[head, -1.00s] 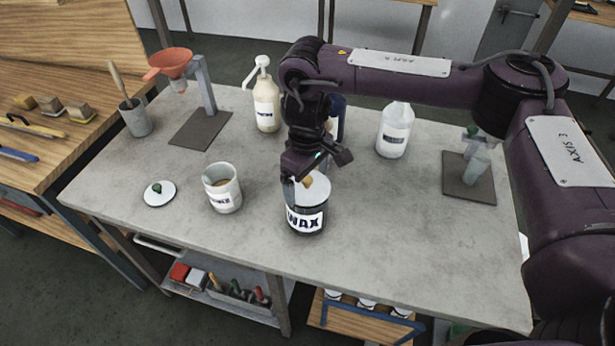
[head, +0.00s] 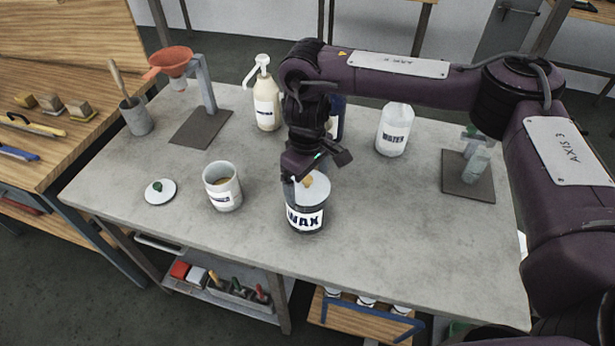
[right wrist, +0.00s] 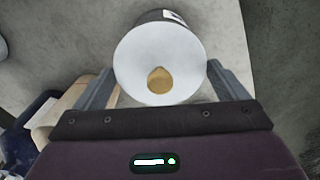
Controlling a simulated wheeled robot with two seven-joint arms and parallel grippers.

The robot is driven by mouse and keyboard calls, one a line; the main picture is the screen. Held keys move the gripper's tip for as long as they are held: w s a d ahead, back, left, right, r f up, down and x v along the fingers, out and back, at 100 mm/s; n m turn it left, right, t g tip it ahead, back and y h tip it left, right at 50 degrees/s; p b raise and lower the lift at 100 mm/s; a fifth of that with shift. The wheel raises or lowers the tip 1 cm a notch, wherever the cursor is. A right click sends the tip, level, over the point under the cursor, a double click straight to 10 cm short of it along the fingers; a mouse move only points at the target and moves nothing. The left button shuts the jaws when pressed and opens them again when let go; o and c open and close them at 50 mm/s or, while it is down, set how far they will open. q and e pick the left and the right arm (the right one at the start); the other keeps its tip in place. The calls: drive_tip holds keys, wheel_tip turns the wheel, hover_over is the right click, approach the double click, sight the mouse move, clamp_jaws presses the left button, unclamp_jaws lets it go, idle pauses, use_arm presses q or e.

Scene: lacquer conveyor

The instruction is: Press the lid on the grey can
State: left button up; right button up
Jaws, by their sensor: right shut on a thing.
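A light grey can (head: 223,190) with a small label stands open on the table, left of centre, with something tan inside. A white round lid (head: 153,196) with a green knob lies flat on the table to its left. My right gripper (head: 305,184) points down at a dark can marked WAX (head: 306,218), right of the grey can. This can has a white top with a tan knob, also seen in the right wrist view (right wrist: 158,52). The gripper's fingers are shut on opposite sides of the WAX can. My left gripper is not in view.
A pump bottle (head: 266,105), a blue container (head: 338,117) partly hidden by my arm and a WATER bottle (head: 394,132) stand behind. A funnel stand (head: 203,122) and a cup with a brush (head: 137,118) are back left. The front right table is clear.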

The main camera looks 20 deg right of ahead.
drive_tip(key=shift+p, duration=0.35)
idle(0.6)
drive_tip(key=o, duration=0.7)
drive_tip(key=shift+r, duration=0.1)
drive_tip(key=shift+r+p, duration=3.45)
drive_tip(key=shift+p, duration=0.75)
drive_tip(key=shift+f, duration=0.1)
drive_tip(key=shift+c, duration=0.4)
clamp_jaws()
